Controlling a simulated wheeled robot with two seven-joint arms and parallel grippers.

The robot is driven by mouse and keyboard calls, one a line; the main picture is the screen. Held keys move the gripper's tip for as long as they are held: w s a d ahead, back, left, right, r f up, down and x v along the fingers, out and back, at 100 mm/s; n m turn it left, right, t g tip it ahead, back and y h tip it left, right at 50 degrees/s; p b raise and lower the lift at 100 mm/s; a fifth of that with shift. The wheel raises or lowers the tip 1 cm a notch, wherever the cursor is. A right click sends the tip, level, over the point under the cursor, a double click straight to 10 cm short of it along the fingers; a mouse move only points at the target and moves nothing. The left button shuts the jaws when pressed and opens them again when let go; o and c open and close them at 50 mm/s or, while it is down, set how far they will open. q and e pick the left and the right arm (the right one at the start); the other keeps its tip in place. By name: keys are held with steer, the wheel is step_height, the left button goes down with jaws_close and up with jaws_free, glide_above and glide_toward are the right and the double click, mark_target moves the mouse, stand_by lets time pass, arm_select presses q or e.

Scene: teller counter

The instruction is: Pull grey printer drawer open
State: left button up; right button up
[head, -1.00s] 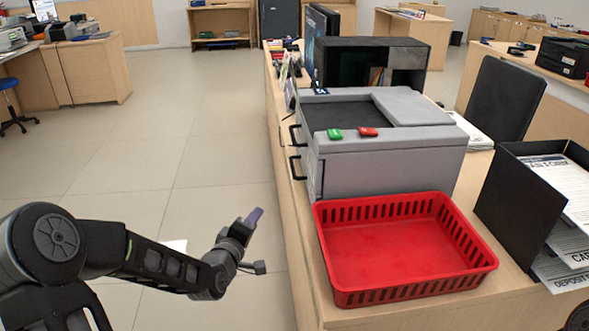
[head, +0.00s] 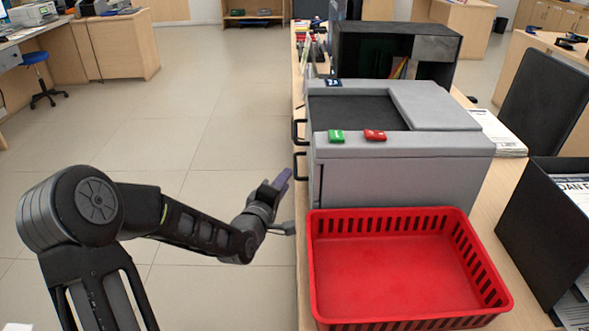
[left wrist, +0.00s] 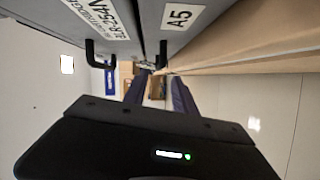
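The grey printer (head: 400,165) stands on the counter, with two black drawer handles on its left side. The upper handle (head: 298,130) and lower handle (head: 299,165) stick out over the aisle; both drawers look shut. In the left wrist view, one handle (left wrist: 97,55) is on the drawer front with the long label, and the other handle (left wrist: 161,57) is by the A5 label. My left gripper (head: 282,184) is just left of and below the lower handle, apart from it. Its fingers (left wrist: 157,95) are spread and empty. My right gripper is out of view.
A red basket (head: 315,265) sits on the counter in front of the printer. Green (head: 336,136) and red (head: 375,135) pieces lie on the printer top. A black file holder (head: 540,225) stands at right. The floor (head: 200,150) left of the counter is clear.

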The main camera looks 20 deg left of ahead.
arm_select(q)
steer(key=w, duration=0.7)
steer(key=shift+a+f, duration=0.25)
steer(key=shift+f, duration=0.05)
jaws_close()
stand_by(1.1)
